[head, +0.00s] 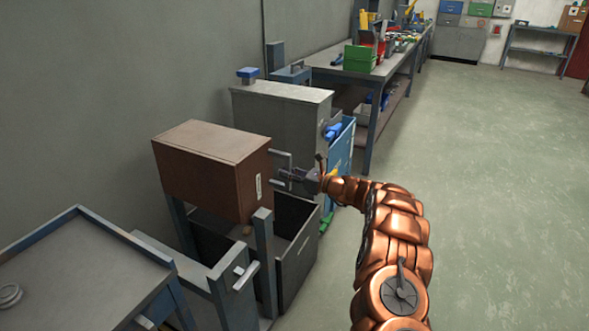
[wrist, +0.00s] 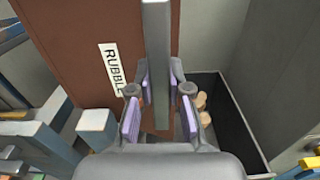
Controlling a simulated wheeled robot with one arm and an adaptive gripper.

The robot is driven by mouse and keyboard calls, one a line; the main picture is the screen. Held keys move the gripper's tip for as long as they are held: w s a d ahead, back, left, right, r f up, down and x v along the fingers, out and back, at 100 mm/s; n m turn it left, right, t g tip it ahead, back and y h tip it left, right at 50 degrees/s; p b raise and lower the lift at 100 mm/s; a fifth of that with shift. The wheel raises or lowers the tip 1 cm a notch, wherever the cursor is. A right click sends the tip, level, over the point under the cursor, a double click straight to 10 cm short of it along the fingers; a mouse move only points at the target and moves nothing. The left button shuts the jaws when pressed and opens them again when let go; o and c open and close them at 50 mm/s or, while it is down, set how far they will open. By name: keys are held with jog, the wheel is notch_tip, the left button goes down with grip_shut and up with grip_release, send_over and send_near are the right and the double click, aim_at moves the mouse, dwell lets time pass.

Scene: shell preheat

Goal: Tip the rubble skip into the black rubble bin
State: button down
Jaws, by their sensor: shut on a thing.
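The rubble skip (head: 210,160) is a brown box hung between grey-blue posts, left of centre in the head view. Its white RUBBLE label shows in the wrist view (wrist: 112,68). It looks roughly level; any small tilt is hard to judge. My gripper (head: 298,178) is shut on the grey bar handle (wrist: 156,40) on the skip's face, a purple-padded finger on each side (wrist: 160,105). The black rubble bin (head: 297,250) stands open on the floor below the skip. A few tan lumps (wrist: 202,108) lie in it. The skip's inside is hidden.
A grey cabinet (head: 285,115) and a blue bin (head: 342,150) stand just behind the skip. A grey-blue bench (head: 90,265) with another frame is at the front left. The wall is close on the left. The floor (head: 490,200) to the right is clear.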

jog(key=shift+w+d+f+m, duration=0.15)
jog(key=shift+w+f+m, duration=0.15)
jog(key=shift+w, duration=0.1)
jog(key=shift+d, duration=0.2)
jog(key=c, duration=1.1)
grip_release()
jog(key=shift+w+f, duration=0.1)
jog(key=shift+f, duration=0.05)
jog(key=v, duration=1.2)
